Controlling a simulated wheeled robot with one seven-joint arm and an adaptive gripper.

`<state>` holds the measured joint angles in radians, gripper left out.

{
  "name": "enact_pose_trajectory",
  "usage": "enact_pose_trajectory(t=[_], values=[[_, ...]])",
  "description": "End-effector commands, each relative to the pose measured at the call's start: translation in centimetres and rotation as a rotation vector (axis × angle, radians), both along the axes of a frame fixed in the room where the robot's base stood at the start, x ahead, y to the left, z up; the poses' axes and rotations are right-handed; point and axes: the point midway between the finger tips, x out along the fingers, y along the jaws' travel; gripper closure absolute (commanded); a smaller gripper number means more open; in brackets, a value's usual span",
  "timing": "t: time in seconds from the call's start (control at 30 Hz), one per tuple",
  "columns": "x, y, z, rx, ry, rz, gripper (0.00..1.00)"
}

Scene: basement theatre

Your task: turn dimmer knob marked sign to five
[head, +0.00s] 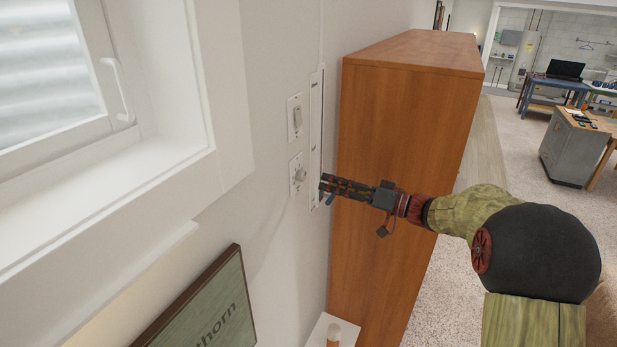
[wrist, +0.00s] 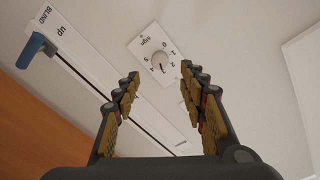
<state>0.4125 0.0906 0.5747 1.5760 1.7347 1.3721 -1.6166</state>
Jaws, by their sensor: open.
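The dimmer knob (wrist: 159,61) is a small pale round knob on a white wall plate (wrist: 142,45) marked "sign", with a number scale around it. Its dark pointer mark appears to point near 3, but it is small. In the head view the knob (head: 300,175) is on the lower of two wall plates. My gripper (wrist: 158,80) is open and empty, its fingers facing the wall. The knob lies just beyond and between the fingertips in the wrist view, apart from them. In the head view my gripper (head: 324,188) is just right of and below the knob.
A long blind slider strip (wrist: 85,50) marked "BLIND" and "up", with a blue handle (wrist: 35,50), runs beside the dimmer plate. A switch plate (head: 295,118) is above. A tall wooden cabinet (head: 400,160) stands close right. A window (head: 50,70) is at left.

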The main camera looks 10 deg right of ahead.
Motion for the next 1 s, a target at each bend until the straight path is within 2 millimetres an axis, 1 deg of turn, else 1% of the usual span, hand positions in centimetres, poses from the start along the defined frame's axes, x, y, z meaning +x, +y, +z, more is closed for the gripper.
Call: enact_pose_trajectory(t=[0.17,0.27,0.5,0.63,0.8,1.0], values=[[0.2,0.5,0.1,-0.041,-0.053,0.006,0.58],[0.8,1.4,0.2,-0.043,-0.053,0.008,0.58],[3.0,4.4,0.2,-0.043,-0.05,0.008,0.58],[4.0,5.5,0.2,-0.042,-0.051,0.007,0.58],[4.6,6.2,0.0,-0.044,-0.051,0.006,0.58],[4.7,6.3,0.0,-0.043,-0.051,0.005,0.58]])
